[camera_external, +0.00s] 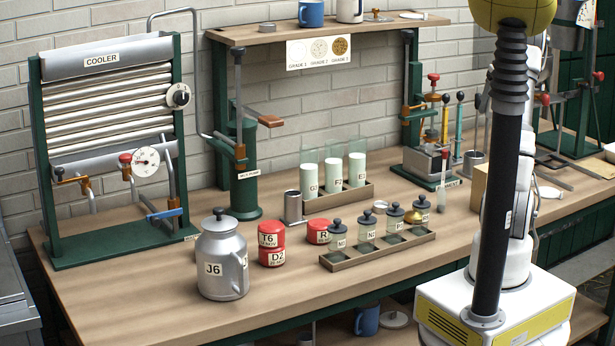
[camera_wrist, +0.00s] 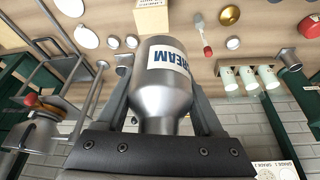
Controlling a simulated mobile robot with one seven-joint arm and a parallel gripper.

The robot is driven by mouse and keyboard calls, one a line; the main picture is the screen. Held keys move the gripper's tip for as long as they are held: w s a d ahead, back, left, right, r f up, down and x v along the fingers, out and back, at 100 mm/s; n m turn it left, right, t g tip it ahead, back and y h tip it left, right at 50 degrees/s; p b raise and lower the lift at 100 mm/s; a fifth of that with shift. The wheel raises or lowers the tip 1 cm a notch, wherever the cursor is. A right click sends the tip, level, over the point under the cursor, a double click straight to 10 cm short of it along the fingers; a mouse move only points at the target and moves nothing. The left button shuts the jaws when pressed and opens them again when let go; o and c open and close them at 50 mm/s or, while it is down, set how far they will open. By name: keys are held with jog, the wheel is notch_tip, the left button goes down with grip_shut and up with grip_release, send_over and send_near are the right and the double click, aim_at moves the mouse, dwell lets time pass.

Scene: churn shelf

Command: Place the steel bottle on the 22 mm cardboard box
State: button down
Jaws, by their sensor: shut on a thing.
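In the wrist view, my gripper (camera_wrist: 162,85) is shut around a steel bottle (camera_wrist: 166,100). The bottle is plain grey metal with a white label reading "CREAM", and the label shows upside down. One finger is on each side of its body, and its narrower neck points toward the gripper's palm. In the external view a tan box (camera_external: 479,187) shows partly behind my black column. My gripper and the bottle are hidden there.
On the bench are a metal can J6 (camera_external: 221,258), red tins (camera_external: 271,234), a wooden rack of jars (camera_external: 378,254) and a tray of white-filled glasses (camera_external: 334,176).

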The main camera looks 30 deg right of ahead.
jog(key=s+d+m+p, duration=0.1)
jog(key=s+d+m, duration=0.1)
jog(key=s+d, duration=0.5)
send_over(486, 164)
jog(key=s, duration=0.1)
jog(key=shift+h, duration=0.4)
jog(key=f, duration=0.8)
jog(key=f+p, duration=0.1)
jog(key=f, duration=0.3)
jog(key=shift+s+a, duration=0.15)
jog(key=shift+a, duration=0.1)
jog(key=shift+f, duration=2)
jog(key=shift+f, duration=0.1)
jog(key=shift+f, duration=0.15)
grip_release()
